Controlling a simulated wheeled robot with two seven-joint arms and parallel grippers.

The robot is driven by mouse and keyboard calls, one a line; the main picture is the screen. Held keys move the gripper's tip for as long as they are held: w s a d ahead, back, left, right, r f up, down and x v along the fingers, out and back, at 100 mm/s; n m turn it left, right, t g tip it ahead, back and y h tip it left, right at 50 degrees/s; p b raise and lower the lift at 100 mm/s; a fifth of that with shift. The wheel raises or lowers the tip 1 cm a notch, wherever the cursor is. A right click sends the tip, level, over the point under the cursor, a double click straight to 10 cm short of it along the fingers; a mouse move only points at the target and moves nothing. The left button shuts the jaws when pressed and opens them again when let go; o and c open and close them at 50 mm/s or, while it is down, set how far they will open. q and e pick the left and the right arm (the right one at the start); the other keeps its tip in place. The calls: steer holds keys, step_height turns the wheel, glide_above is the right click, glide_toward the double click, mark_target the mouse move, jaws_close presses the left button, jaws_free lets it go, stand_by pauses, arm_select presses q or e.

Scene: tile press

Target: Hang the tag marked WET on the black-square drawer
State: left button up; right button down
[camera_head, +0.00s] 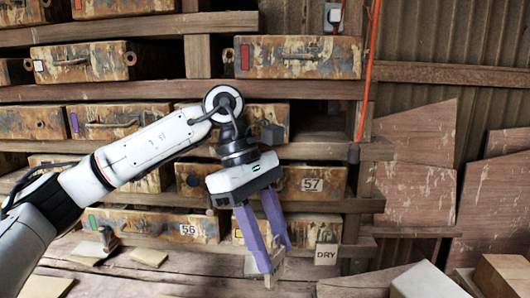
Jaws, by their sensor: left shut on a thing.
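My left gripper (271,262) reaches down in front of the lower drawers, its purple fingers shut on a small pale brown tag (274,273). The tag shows only partly between and below the fingertips, and I cannot read its marking. Another tag, marked DRY (326,254), is at the right end of the lowest drawer row. I cannot pick out a black square for certain on any drawer. The drawer marked 57 (311,185) is partly hidden by my left gripper, and its left end has a dark round spot. My right gripper is not in view.
Rusty drawers with coloured marks fill the wooden shelves, including a red-marked one (299,57) and one marked 56 (186,230). Pale pieces (149,257) lie on the bench (190,270). A white block (427,281) stands at right. An orange cord (369,70) hangs beside the shelves.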

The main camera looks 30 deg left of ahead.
mark_target(269, 122)
arm_select(q)
step_height(269, 122, up, 20)
steer(key=w+a+n+t+y+b, duration=0.15)
steer(key=n+t+y, duration=0.35)
steer(key=n, duration=1.6)
steer(key=shift+w+a+f+p, duration=0.15)
steer(key=shift+w+a+p, duration=0.45)
steer(key=shift+w, duration=0.5)
steer(key=shift+w+a+f+p, duration=0.15)
steer(key=shift+w+a+p, duration=0.4)
steer(key=shift+w, duration=0.6)
steer(key=shift+w+a+f+p, duration=0.15)
steer(key=shift+w+a+p, duration=0.45)
steer(key=shift+w, duration=0.5)
steer(key=shift+w+a+f, duration=0.3)
steer(key=shift+w+f, duration=0.1)
steer(key=shift+f, duration=0.15)
